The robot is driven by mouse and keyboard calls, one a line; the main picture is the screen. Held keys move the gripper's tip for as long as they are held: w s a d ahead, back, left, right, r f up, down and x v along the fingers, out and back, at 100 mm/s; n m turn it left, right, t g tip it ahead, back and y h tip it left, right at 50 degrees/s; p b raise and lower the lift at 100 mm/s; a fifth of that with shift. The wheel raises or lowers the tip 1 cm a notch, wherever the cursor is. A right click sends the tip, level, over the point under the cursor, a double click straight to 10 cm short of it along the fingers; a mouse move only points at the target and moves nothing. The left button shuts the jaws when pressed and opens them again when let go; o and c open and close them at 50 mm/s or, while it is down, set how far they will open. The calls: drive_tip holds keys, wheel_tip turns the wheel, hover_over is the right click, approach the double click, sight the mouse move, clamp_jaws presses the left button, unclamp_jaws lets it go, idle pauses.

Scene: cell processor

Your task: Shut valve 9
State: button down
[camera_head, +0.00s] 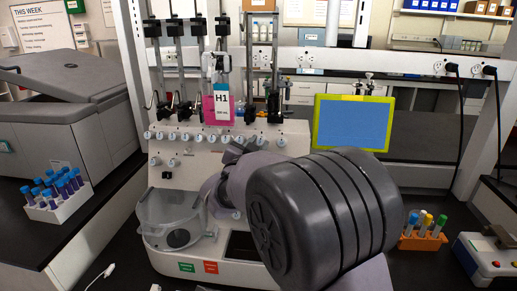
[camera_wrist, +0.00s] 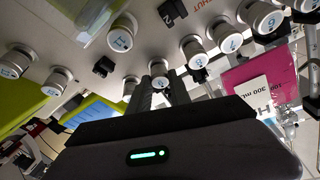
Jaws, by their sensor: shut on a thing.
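The valve 9 knob (camera_wrist: 160,82), a small white round knob with a dark mark, sits between the fingers of my gripper (camera_wrist: 154,92) in the wrist view. The fingers are shut on it; its label is partly covered and hard to read. More white knobs flank it, such as one on the right (camera_wrist: 195,52) and one on the left (camera_wrist: 130,85). In the head view, my gripper (camera_head: 238,147) is up against the knob row on the white cell processor (camera_head: 190,245); my wrist and forearm hide much of this area.
A clear bowl (camera_head: 170,215) stands low on the machine's left front. A green-framed screen (camera_head: 352,122) is to the right. A rack of blue-capped tubes (camera_head: 58,208) is at left, and an orange tube rack (camera_head: 422,242) at right. Clamps and a pink H1 tag (camera_head: 216,108) hang above the knobs.

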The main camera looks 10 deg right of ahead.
drive_tip(key=m+g, duration=0.1)
drive_tip(key=m, duration=0.1)
drive_tip(key=m+h, duration=0.1)
drive_tip(key=m, duration=0.1)
drive_tip(key=shift+w+a+r+m+g+h, duration=0.1)
drive_tip(key=shift+a+r+m+g+h, duration=0.05)
drive_tip(key=shift+m+g+h, duration=0.2)
drive_tip(key=m+p, duration=0.1)
drive_tip(key=m, duration=0.1)
drive_tip(key=m+g+p, duration=0.1)
drive_tip(key=m+p, duration=0.1)
drive_tip(key=shift+r+g, duration=0.2)
drive_tip(key=shift+g, duration=0.05)
drive_tip(key=m+p, duration=0.1)
drive_tip(key=p, duration=0.1)
drive_tip(key=m+g+p, duration=0.1)
drive_tip(key=m, duration=0.1)
drive_tip(key=m+g+p, duration=0.1)
drive_tip(key=m+p, duration=0.1)
drive_tip(key=shift+w+a+r+m+p, duration=0.1)
drive_tip(key=shift+w+r+m+p, duration=0.05)
drive_tip(key=shift+r+m+p, duration=0.15)
drive_tip(key=m+g+y+p, duration=0.1)
drive_tip(key=m+p, duration=0.1)
drive_tip(key=p, duration=0.1)
drive_tip(key=shift+f, duration=0.15)
drive_tip(key=shift+f+m, duration=0.1)
drive_tip(key=shift+m, duration=0.25)
drive_tip(key=c, duration=1.2)
unclamp_jaws()
